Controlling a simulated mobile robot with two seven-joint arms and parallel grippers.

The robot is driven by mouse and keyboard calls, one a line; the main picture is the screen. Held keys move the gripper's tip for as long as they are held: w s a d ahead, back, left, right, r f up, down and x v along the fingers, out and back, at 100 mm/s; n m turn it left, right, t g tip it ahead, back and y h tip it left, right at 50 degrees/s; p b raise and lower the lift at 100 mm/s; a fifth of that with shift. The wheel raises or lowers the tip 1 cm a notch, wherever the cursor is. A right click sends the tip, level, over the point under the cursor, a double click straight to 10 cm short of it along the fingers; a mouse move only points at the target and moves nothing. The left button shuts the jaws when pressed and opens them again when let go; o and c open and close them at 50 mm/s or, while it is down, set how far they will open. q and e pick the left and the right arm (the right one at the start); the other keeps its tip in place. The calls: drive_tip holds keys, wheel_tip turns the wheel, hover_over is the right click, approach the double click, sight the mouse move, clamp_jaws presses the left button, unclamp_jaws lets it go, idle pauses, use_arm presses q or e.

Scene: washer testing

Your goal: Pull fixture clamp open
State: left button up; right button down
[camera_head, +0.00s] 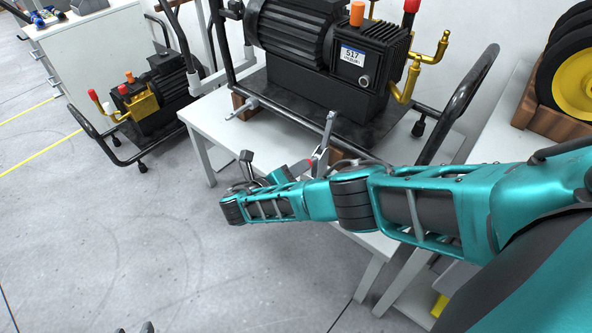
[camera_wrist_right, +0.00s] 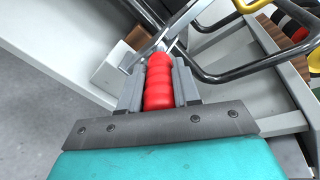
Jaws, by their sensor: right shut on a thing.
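The fixture clamp has a red ribbed handle (camera_wrist_right: 158,84) and a grey metal lever beyond it. In the head view the clamp's metal part (camera_head: 328,130) stands at the table's front edge, below the pump. My right gripper (camera_head: 308,164) is at the clamp, with only a bit of red showing there. In the right wrist view my right gripper (camera_wrist_right: 158,88) is shut on the red handle, one grey finger along each side. The clamp's base is largely hidden. Small grey tips at the bottom edge of the head view look like my left gripper (camera_head: 137,328), mostly cut off.
A black pump (camera_head: 325,45) labelled 517 sits in a tubular frame on the white table (camera_head: 215,125). A smaller pump (camera_head: 150,95) stands at the left. Yellow-centred wheels (camera_head: 575,80) are at the right. The floor at left front is clear.

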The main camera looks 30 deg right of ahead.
drive_tip(key=c, duration=0.8)
unclamp_jaws()
drive_tip(key=p+v, duration=0.1)
drive_tip(key=v, duration=1.2)
drive_tip(key=shift+p, duration=0.4)
